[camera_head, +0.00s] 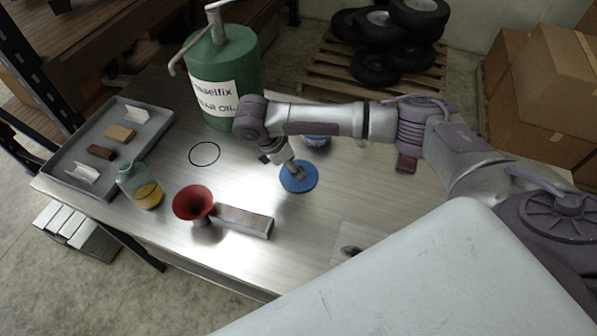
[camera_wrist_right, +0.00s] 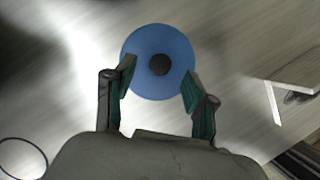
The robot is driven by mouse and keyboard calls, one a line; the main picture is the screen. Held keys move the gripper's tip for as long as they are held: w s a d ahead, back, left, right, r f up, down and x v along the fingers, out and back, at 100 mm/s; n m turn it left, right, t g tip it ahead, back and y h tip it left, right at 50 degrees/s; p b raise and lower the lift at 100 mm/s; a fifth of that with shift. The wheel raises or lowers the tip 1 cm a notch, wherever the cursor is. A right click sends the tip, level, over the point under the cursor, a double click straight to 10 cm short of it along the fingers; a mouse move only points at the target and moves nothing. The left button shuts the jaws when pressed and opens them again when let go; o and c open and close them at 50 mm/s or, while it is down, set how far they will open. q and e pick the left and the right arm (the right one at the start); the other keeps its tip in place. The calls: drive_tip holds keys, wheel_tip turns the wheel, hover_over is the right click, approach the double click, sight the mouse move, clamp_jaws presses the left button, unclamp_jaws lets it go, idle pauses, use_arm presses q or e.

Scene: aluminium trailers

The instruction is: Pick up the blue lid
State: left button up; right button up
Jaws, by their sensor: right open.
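The blue lid (camera_head: 290,181) is a flat round disc lying on the metal table (camera_head: 330,215). In the right wrist view the lid (camera_wrist_right: 157,90) shows a dark round knob at its middle. My right gripper (camera_head: 298,173) is over the lid, and in the head view it hides part of the lid. In the right wrist view my right gripper (camera_wrist_right: 157,82) is open, with its two fingers overlapping the lid's left and right edges in the picture. I cannot tell whether the fingers touch it. My left gripper is not in view.
A blue container (camera_head: 317,141) stands partly hidden behind my right arm. A green oil drum (camera_head: 222,62), a black ring (camera_head: 204,144), a bottle (camera_head: 147,194), a red funnel (camera_head: 193,203) and a metal block (camera_head: 243,221) are left of the lid. A grey tray (camera_head: 62,158) is far left.

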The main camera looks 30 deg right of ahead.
drive_tip(key=shift+x, duration=1.25)
drive_tip(key=shift+d+f, duration=0.15)
drive_tip(key=shift+f, duration=0.15)
drive_tip(key=c, duration=1)
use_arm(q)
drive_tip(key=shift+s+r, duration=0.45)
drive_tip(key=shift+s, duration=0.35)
use_arm(e)
drive_tip(key=shift+c, duration=0.2)
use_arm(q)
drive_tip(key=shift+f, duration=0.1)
use_arm(e)
drive_tip(key=shift+r, duration=0.2)
